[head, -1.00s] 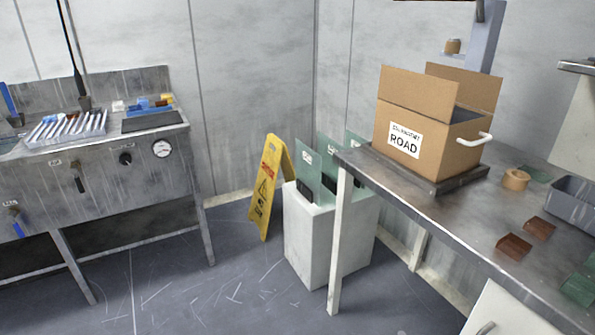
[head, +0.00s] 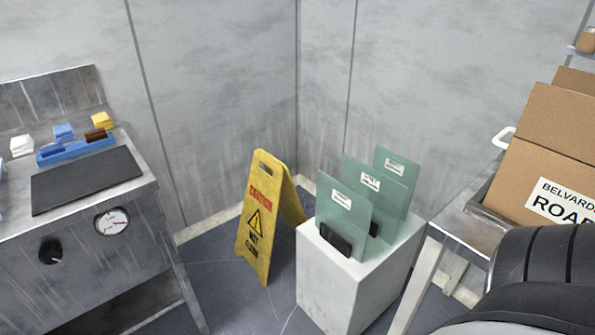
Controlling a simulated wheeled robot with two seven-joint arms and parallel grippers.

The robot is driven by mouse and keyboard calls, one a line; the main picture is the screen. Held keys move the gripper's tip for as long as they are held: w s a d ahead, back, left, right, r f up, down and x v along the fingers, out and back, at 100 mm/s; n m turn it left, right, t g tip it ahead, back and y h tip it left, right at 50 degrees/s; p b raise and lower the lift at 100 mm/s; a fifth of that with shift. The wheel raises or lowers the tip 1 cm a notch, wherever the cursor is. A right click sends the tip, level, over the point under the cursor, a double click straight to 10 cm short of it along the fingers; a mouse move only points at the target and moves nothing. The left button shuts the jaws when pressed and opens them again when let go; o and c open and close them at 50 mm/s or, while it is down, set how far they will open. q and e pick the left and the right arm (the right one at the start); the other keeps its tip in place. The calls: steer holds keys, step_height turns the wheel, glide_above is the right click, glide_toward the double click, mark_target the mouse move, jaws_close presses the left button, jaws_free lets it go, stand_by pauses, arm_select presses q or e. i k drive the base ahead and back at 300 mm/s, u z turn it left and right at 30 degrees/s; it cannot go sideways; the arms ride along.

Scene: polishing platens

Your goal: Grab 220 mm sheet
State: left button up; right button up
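Three greenish glass-like sheets stand upright on a white plinth in the head view. The front sheet (head: 338,228) is at the left, the middle sheet (head: 372,205) is behind it, and the rear sheet (head: 396,172) is at the back right. Each has a white label, whose print is too small to read, so I cannot tell which is the 220 mm one. Dark holders grip the lower edges of the front and middle sheets. A dark rounded arm part of mine shows at the lower right. Neither gripper is in view.
The white plinth (head: 340,290) stands in the room corner. A yellow caution sign (head: 262,215) stands left of it. A metal bench (head: 60,220) with a gauge is at the left. A table (head: 468,225) with a cardboard box (head: 545,170) is at the right.

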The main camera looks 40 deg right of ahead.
mark_target(346, 212)
steer(key=z, duration=0.85)
steer(key=i, duration=1.45)
steer(key=z, duration=1.1)
